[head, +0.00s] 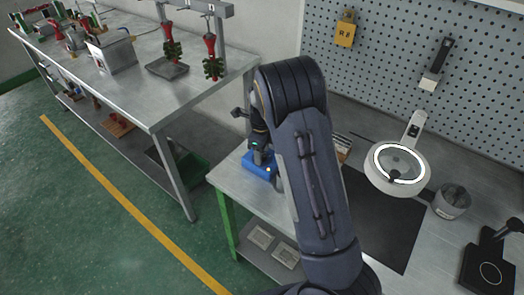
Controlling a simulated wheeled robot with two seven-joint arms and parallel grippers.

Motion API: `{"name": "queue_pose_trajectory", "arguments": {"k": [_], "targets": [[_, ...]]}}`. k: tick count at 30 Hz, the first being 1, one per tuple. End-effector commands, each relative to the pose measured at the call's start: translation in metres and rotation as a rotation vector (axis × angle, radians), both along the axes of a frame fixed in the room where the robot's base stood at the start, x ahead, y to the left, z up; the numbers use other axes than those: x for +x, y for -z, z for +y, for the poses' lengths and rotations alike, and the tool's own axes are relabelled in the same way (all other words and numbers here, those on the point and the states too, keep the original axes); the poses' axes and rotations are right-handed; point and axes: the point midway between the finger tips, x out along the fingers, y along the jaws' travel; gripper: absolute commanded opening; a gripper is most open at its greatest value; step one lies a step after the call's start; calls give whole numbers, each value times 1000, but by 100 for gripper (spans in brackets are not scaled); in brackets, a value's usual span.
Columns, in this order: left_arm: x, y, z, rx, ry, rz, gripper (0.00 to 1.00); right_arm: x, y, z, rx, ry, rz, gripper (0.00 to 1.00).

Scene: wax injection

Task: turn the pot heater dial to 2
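A blue box-like unit (258,166), which may be the pot heater, stands at the left end of the near metal workbench. Its dial and any numbers on it cannot be made out. My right gripper (258,149) is at the top of the blue unit, pointing down. It is small and dark, and my own arm partly covers it. I cannot tell whether its fingers are open or shut, or whether they touch the unit. My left gripper is not in view.
The near workbench (236,184) holds a ring-lit magnifier lamp (398,150), a grey container (451,203) and a dark mat (398,231). A pegboard (390,60) stands behind. A second metal table (126,98) with red-handled tools is at the left, across green floor.

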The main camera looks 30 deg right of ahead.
Motion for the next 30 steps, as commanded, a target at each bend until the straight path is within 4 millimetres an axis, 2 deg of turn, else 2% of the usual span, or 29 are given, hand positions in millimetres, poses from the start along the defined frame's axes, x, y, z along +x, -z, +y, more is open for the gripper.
{"name": "queue_pose_trajectory", "arguments": {"k": [8,21,30], "targets": [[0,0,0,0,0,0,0,0,-4,0,0,-1,-1,49],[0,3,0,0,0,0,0,1,-69,0,0,0,-4,49],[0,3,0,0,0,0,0,0,-78,0,0,0,0,49]]}}
